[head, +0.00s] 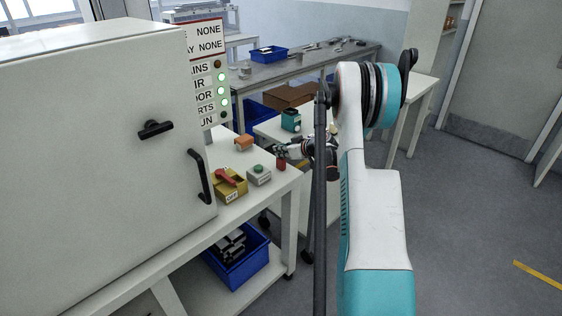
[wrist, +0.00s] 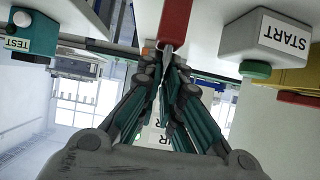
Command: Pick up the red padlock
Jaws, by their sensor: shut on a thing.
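The red padlock (head: 281,165) is near the right edge of the white bench in the head view, small and partly covered by my gripper. In the wrist view, which looks upside down, its red body (wrist: 176,20) is at the top centre, with a bit of grey metal towards my fingers. My gripper (head: 280,152) is just above the red body in the head view. In the wrist view my gripper's fingertips (wrist: 169,57) are closed together on the padlock's grey end. I cannot tell whether the padlock touches the bench.
A grey START button box (head: 259,176) with a green button stands left of the padlock. A yellow box with a red switch (head: 229,184) and an orange block (head: 243,142) are farther left. A teal TEST box (head: 291,121) stands behind. A large grey cabinet (head: 90,150) fills the left.

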